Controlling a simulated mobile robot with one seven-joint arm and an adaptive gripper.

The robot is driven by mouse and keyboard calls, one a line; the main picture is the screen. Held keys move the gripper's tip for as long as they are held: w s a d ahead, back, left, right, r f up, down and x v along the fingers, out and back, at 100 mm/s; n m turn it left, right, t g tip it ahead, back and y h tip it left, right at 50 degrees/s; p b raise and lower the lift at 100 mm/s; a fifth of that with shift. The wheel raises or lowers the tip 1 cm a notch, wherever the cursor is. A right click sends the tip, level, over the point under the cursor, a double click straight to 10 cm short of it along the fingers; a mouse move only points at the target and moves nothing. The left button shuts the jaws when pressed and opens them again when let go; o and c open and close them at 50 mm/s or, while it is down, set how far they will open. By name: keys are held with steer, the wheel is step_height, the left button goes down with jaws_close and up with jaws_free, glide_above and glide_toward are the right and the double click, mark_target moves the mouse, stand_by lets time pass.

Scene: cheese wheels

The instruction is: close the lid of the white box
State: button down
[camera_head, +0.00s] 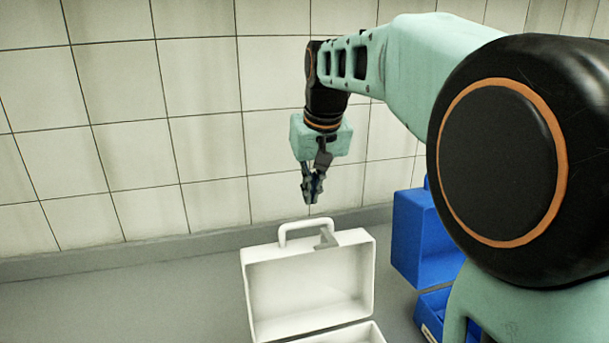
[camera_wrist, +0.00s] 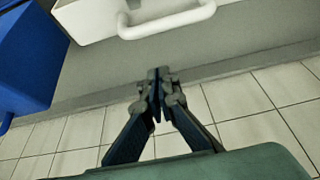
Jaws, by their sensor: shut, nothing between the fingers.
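The white box (camera_head: 368,334) stands on the grey surface at the bottom of the head view, its lower part cut off by the frame edge. Its lid (camera_head: 308,290) is open and stands up, with a handle (camera_head: 305,228) on its top edge and a grey latch. In the wrist view the lid's handle (camera_wrist: 166,26) shows at the top. My gripper (camera_head: 312,198) is shut and empty. It hangs pointing down above and behind the lid, close to the tiled wall, apart from the handle. It also shows in the wrist view (camera_wrist: 157,80).
A blue box (camera_head: 425,235) with its lid standing open is to the right of the white box, partly hidden by my arm. It also shows at the left of the wrist view (camera_wrist: 28,60). A tiled wall (camera_head: 120,120) closes off the back. The grey surface (camera_head: 120,300) at left is clear.

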mark_target(315, 236)
steer(key=s, duration=0.1)
steer(key=s+f, duration=0.2)
steer(key=shift+d, duration=0.3)
steer(key=shift+s, duration=0.1)
steer(key=shift+s+f, duration=0.1)
stand_by(0.4)
